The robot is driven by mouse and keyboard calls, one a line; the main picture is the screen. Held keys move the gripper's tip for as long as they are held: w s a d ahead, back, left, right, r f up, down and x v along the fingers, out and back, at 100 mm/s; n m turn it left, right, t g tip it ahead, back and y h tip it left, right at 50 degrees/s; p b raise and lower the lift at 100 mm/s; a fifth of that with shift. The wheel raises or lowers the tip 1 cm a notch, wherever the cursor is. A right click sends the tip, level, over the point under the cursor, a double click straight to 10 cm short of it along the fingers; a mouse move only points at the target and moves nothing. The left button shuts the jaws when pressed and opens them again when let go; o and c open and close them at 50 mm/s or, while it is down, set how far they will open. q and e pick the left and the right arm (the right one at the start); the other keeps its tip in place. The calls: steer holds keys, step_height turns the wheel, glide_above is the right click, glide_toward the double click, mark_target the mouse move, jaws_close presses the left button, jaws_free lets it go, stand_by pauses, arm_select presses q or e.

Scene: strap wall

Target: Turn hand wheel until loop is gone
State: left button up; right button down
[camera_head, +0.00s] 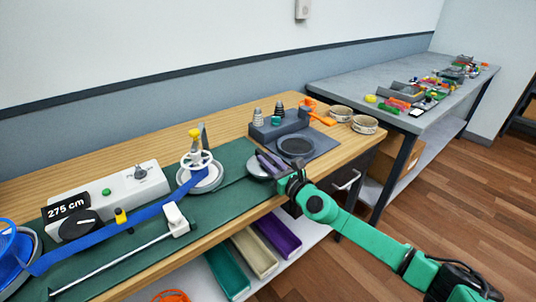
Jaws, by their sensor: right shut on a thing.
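The white hand wheel (197,159) with spokes sits on a round spool, with a yellow knob (194,133) standing above it. A blue strap (110,235) runs from a blue reel (12,250) at the far left, past a yellow clip (121,216), to this spool. I cannot make out a clear loop in it. My right gripper (268,161) is apart from the wheel, to its right, over a grey disc (253,171) with a pale rim. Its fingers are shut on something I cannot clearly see. My left gripper is not in view.
A grey box (125,188) with a "275 cm" display stands behind the strap. A white post and rod (176,220) lie in front. A dark stand (280,124) and round tins (364,124) are farther right. Coloured trays (255,252) are below the bench edge.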

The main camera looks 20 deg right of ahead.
steer(key=m+h+p, duration=0.1)
steer(key=p, duration=0.1)
steer(key=m+h+p, duration=0.1)
steer(key=h+p, duration=0.1)
steer(key=p, duration=0.1)
steer(key=m+h+p, duration=0.1)
steer(key=h+p, duration=0.1)
steer(key=p, duration=0.1)
steer(key=shift+a+r+m+t, duration=0.25)
steer(key=shift+a+m+t, duration=0.05)
steer(key=shift+t, duration=0.1)
steer(key=shift+a+f+m+h+p, duration=0.15)
steer(key=shift+m+h+p, duration=0.45)
steer(key=shift+h, duration=0.6)
steer(key=shift+f+m+g+h, duration=0.1)
steer(key=shift+m+g+h, duration=0.3)
steer(key=shift+m+h, duration=1)
steer(key=shift+h, duration=0.5)
steer(key=c, duration=0.8)
jaws_free()
steer(key=b+v, duration=0.1)
steer(key=v, duration=1.3)
steer(key=shift+s+a+b, duration=0.2)
steer(key=shift+s+b, duration=0.05)
steer(key=shift+b, duration=0.05)
